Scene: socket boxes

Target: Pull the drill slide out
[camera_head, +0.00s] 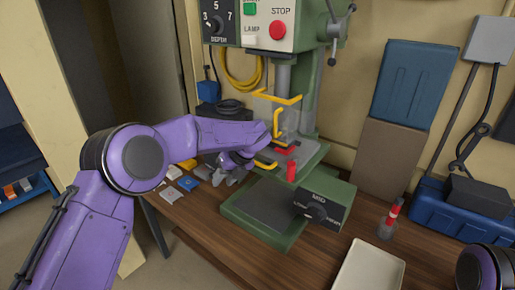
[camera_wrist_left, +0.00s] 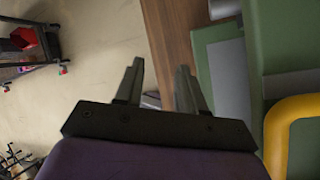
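The green drill press (camera_head: 310,75) stands at the back of the bench. Yellow bars (camera_head: 277,97) show at its middle, and a red part (camera_head: 286,149) lies on its green table. I cannot tell for sure which part is the drill slide. My left gripper (camera_head: 223,178) is just left of the press, pointing down and toward the front, apart from the yellow bars. In the left wrist view its two fingers (camera_wrist_left: 160,66) are spread with nothing between them; a yellow bar (camera_wrist_left: 288,120) is to their right, in front of green metal. My right gripper is out of view; only part of that arm shows.
The green base (camera_head: 267,229) with a MID dial is in front of the press. A beige tray (camera_head: 369,272) and a red-topped cylinder (camera_head: 390,222) are on the right. Small coloured items (camera_head: 180,182) lie left. Blue boxes (camera_head: 461,210) stand at far right.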

